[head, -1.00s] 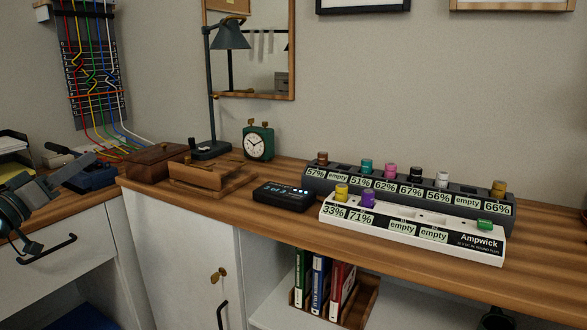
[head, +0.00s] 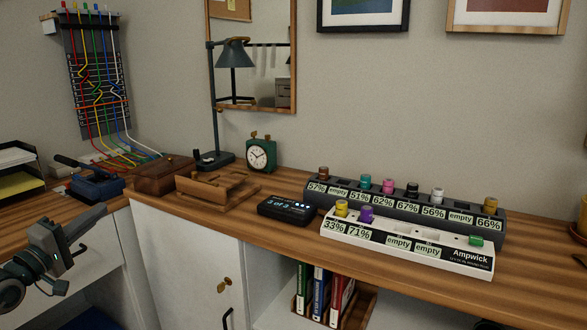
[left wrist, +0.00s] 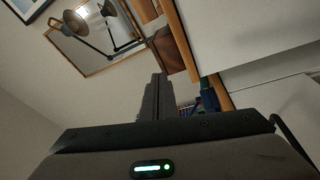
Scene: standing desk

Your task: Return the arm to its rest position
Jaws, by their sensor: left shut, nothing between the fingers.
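My left gripper (head: 88,228) is at the left of the head view, in front of the white drawer unit and clear of the desk things. Its fingers are together with nothing between them. In the left wrist view its closed fingers (left wrist: 157,98) point up toward the wooden box and the desk edge, touching nothing. My right gripper is not clearly in view.
The wooden desk (head: 290,232) carries a white Ampwick holder (head: 455,255), a dark holder (head: 330,200) with several coloured cells, a small black display (head: 288,208), a green clock (head: 261,155), a lamp (head: 235,55) and a wooden box (head: 163,176). A blue device (head: 97,188) sits left.

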